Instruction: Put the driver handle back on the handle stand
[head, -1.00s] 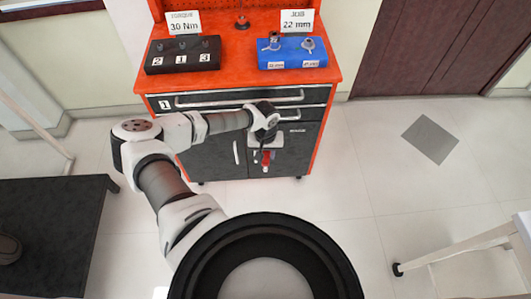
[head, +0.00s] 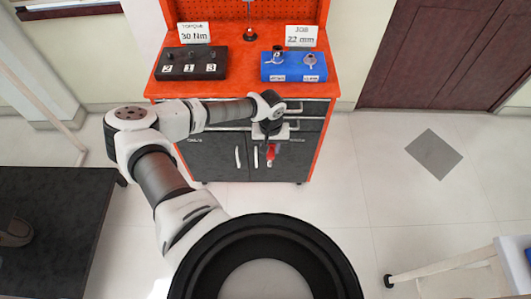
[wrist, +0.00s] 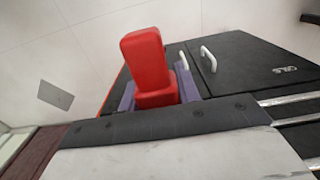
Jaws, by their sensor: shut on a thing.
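The red driver handle (wrist: 147,62) is between the purple-grey fingers of my gripper (wrist: 156,96) in the wrist view. My gripper is shut on it. In the head view the handle (head: 271,152) points down below my gripper (head: 272,138), in front of the cabinet's drawers and doors, below the bench top. A small post on a round dark base (head: 249,37) stands at the back middle of the orange bench top; it looks like the handle stand, but it is too small to be sure.
On the orange bench top (head: 240,75) are a black block (head: 190,71) numbered 1 to 3 at left and a blue block (head: 293,75) with two metal sockets at right. Two signs stand behind them. A dark table (head: 60,225) is at lower left.

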